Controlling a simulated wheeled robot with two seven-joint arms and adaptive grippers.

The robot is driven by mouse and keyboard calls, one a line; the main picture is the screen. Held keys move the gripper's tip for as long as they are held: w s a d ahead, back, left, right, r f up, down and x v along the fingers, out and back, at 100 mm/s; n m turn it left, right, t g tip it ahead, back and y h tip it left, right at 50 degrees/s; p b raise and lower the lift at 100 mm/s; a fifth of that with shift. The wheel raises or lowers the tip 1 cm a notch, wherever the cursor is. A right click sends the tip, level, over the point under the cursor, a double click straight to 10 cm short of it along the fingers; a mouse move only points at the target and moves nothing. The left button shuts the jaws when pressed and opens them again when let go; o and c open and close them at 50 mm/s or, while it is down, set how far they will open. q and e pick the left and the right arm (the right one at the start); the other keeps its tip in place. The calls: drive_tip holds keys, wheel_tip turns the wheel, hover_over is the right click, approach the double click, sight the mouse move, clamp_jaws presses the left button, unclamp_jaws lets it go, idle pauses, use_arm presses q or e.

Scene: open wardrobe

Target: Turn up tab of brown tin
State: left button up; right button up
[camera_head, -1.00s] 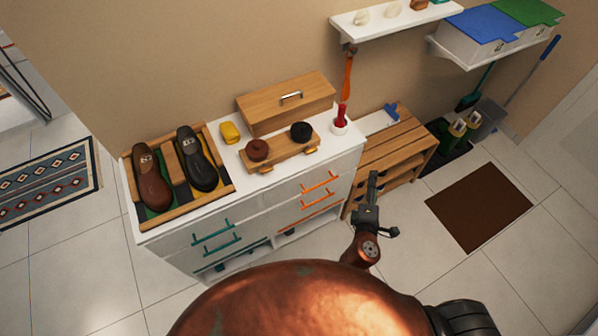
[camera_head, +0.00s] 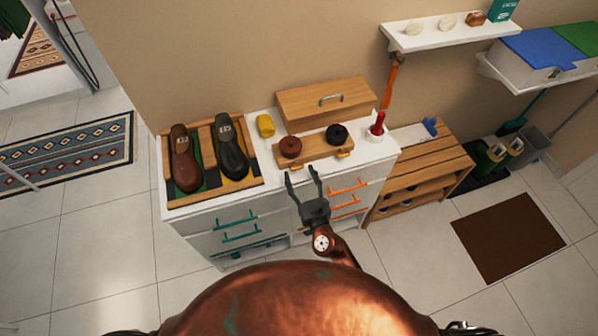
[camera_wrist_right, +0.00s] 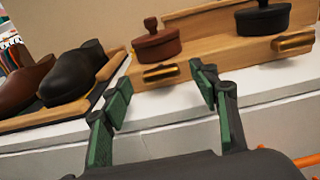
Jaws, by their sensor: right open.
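The brown tin (camera_head: 291,147) is a small round lidded tin on a wooden stand (camera_head: 315,149) on top of the white cabinet. In the right wrist view the brown tin (camera_wrist_right: 156,42) shows a small knob on its lid, and a brass-coloured tab (camera_wrist_right: 160,74) is on the stand's front below it. A black tin (camera_head: 337,134) stands to its right. My right gripper (camera_head: 303,178) is open and empty, in front of the cabinet's front edge and short of the stand. In the wrist view its green fingers point toward the tab. My left gripper is not in view.
A shoe tray (camera_head: 214,200) with a brown and a black shoe is left of the stand. A yellow object (camera_head: 265,125) and a wooden box (camera_head: 325,102) are behind. A red-handled item (camera_head: 377,124) stands at the right end. Coloured drawer handles (camera_head: 348,188) stick out below.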

drive_tip(key=shift+x, duration=0.85)
drive_tip(key=shift+c, duration=0.4)
drive_tip(key=c, duration=1.1)
drive_tip(key=shift+m, duration=0.4)
drive_tip(key=m+b, duration=0.1)
drive_tip(key=m, duration=0.1)
drive_tip(key=shift+f+m+b, duration=0.1)
drive_tip(key=shift+m+b, duration=0.2)
drive_tip(key=shift+b, duration=0.05)
drive_tip(key=shift+d+m+b, duration=0.1)
drive_tip(key=shift+m+b, duration=0.6)
drive_tip(key=shift+m, duration=1.2)
